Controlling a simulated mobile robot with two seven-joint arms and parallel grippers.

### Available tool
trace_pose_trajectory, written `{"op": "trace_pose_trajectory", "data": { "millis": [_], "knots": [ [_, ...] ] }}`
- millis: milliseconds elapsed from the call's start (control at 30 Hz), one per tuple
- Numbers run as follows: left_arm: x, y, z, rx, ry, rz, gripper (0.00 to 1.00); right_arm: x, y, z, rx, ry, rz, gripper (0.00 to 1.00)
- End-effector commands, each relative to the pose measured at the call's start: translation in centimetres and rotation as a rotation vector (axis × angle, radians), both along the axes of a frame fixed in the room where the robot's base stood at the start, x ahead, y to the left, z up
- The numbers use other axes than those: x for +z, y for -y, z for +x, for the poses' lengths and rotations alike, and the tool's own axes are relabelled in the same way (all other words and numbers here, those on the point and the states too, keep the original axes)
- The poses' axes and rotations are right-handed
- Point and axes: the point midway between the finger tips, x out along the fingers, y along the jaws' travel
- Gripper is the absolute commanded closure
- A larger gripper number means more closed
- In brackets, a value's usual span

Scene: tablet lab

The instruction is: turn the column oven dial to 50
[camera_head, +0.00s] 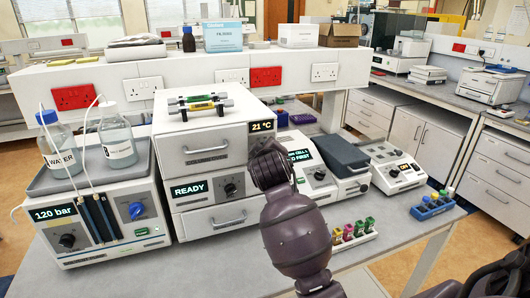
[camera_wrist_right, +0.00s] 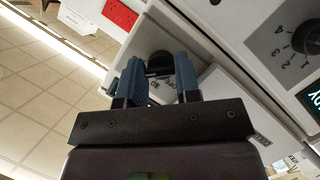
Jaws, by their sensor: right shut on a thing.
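The column oven (camera_head: 207,148) is the white upper unit of the stack, with a drawer handle and a display (camera_head: 262,126) reading 21 °C. In the head view my right arm and wrist hide its dial. In the right wrist view the dark round dial (camera_wrist_right: 160,62) shows between the blue fingers of my right gripper (camera_wrist_right: 160,80), which is shut on it. The dial's scale and pointer cannot be read. My left gripper is not in view.
Below the oven is a unit reading READY (camera_head: 189,189) with its own numbered knob (camera_wrist_right: 307,38). A pump unit (camera_head: 104,221) with two bottles stands left. Other instruments (camera_head: 394,167) stand right. A vial rack (camera_head: 352,236) lies near my right arm; the front-left bench is clear.

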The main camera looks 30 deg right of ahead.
Motion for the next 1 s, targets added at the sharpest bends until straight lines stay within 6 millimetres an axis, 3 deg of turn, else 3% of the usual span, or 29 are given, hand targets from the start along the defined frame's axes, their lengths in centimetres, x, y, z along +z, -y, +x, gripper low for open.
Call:
{"op": "trace_pose_trajectory", "data": {
  "millis": [400,1000],
  "knots": [
    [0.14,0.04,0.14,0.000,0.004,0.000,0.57,-0.13,0.04,-0.04,-0.001,0.051,0.235,0.93],
    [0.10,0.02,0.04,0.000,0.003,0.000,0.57,-0.18,0.07,-0.05,-0.002,0.063,0.289,0.93]
  ]
}}
